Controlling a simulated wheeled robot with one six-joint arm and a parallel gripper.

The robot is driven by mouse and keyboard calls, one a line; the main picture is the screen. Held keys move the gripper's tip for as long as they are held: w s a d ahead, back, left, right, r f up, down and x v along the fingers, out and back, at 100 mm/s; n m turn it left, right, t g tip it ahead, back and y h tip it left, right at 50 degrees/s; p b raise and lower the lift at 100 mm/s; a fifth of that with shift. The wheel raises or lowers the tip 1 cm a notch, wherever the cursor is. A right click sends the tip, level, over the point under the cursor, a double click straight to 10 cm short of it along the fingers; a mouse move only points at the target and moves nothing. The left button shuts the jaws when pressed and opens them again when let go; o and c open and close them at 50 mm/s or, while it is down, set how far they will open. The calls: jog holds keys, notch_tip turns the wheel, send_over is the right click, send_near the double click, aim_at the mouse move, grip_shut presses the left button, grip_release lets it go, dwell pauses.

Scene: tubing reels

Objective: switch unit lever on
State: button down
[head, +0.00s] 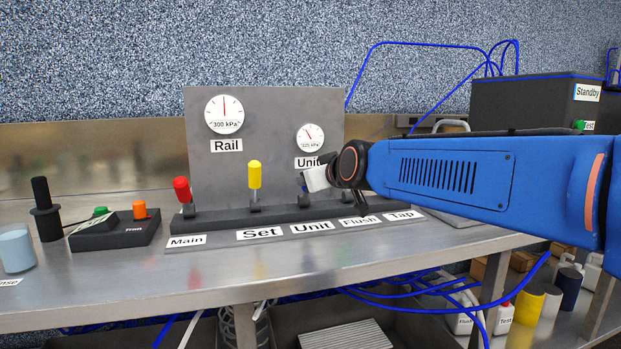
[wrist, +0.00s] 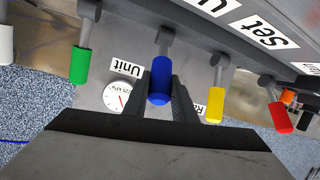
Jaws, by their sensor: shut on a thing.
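The unit lever has a blue handle (wrist: 160,82) on a grey stem. It is the middle lever of the row, above the "Unit" label (head: 311,227) on the front strip. In the wrist view, my gripper (wrist: 163,95) has one dark finger on each side of the blue handle and is shut on it. In the head view, my wrist and blue arm cover most of this spot, and only a bit of the blue handle (head: 303,186) shows. The unit gauge (head: 311,137) is on the panel behind, with its needle tilted to the upper left.
A yellow lever (head: 255,175) and a red lever (head: 182,190) stand to the left. In the wrist view, a green lever (wrist: 80,65) and a white one (wrist: 6,45) are on the other side. The rail gauge (head: 225,114) is on the panel (head: 270,115).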

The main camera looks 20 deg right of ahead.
jog(key=shift+f, duration=0.1)
jog(key=c, duration=1.5)
grip_release()
jog(key=shift+o, duration=0.2)
jog(key=shift+s, duration=0.1)
jog(key=v, duration=1.7)
jog(key=shift+s, duration=0.15)
jog(key=shift+s+d, duration=0.1)
